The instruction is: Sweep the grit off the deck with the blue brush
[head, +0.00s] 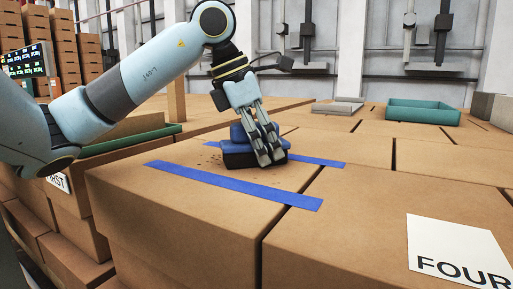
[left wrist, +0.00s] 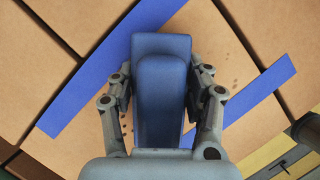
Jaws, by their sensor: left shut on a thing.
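The blue brush (head: 238,148) has a blue top and a dark lower part, and rests on or just above the cardboard box deck (head: 170,210). My left gripper (head: 268,158) is shut on it from above. In the left wrist view the brush (left wrist: 161,85) lies between the two fingers of the left gripper (left wrist: 163,100). Small dark grit (head: 207,159) lies on the deck beside the brush, and grit specks (left wrist: 234,82) also show right of it in the wrist view. Some grit may be hidden under the brush. My right gripper is not in view.
Two blue tape strips mark the deck, a near one (head: 232,186) and a far one (head: 318,160). A teal tray (head: 424,112) and a grey flat piece (head: 337,107) lie on boxes behind. A white "FOUR" label (head: 455,248) is at the front right. Gaps run between the boxes.

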